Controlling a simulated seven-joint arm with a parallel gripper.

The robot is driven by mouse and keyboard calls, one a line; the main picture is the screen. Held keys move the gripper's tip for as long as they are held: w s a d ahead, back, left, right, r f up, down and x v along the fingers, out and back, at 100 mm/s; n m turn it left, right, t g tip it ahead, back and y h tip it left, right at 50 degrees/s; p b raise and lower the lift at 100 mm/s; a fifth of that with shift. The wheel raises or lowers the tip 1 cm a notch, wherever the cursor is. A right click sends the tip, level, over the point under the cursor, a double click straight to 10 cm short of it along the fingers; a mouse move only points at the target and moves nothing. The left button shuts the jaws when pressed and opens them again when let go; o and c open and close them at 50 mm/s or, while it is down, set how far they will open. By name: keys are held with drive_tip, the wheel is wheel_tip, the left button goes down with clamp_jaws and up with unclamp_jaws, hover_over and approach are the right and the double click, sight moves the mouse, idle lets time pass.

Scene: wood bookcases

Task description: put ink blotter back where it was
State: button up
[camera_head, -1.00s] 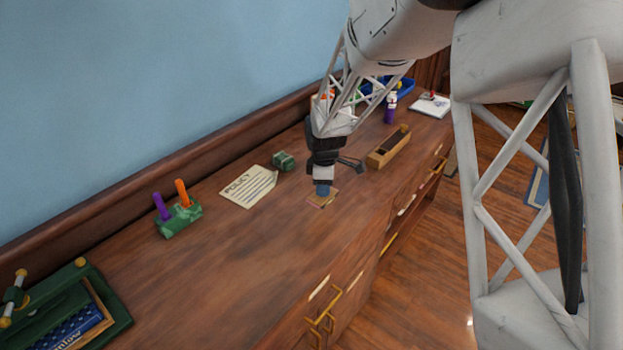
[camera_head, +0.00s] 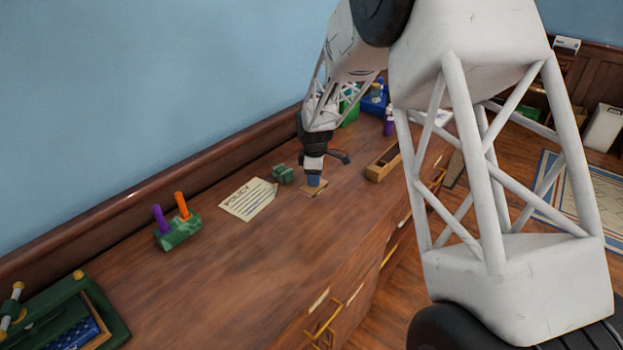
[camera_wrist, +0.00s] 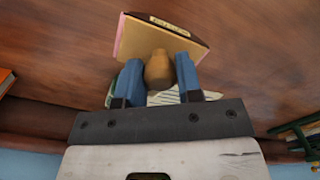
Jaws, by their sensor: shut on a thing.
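My gripper (camera_head: 314,181) is over the middle of the wooden cabinet top. In the wrist view, its two blue fingers (camera_wrist: 159,68) are shut on the round brown knob of the ink blotter. The blotter (camera_wrist: 160,38) is a tan block with a pink edge and a small label on its side. In the head view the blotter (camera_head: 318,190) shows as a small flat tan piece below the fingers. It is at or just above the wood; I cannot tell whether it touches. The fingers hide part of it.
A green block (camera_head: 283,173) and a policy sheet (camera_head: 248,200) lie left of my gripper. Further left is a green holder (camera_head: 178,232) with purple and orange sticks. An open wooden box (camera_head: 376,174) stands to the right. The cabinet top's front middle (camera_head: 260,270) is clear.

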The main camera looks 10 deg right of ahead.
drive_tip(key=shift+w+a+f, duration=0.15)
drive_tip(key=shift+w, duration=0.95)
drive_tip(key=shift+w+a+f, duration=0.1)
drive_tip(key=shift+w, duration=0.95)
drive_tip(key=shift+f, duration=1.75)
drive_tip(key=shift+f, duration=0.1)
drive_tip(key=o, duration=1)
wheel_tip(320, 180, up, 12)
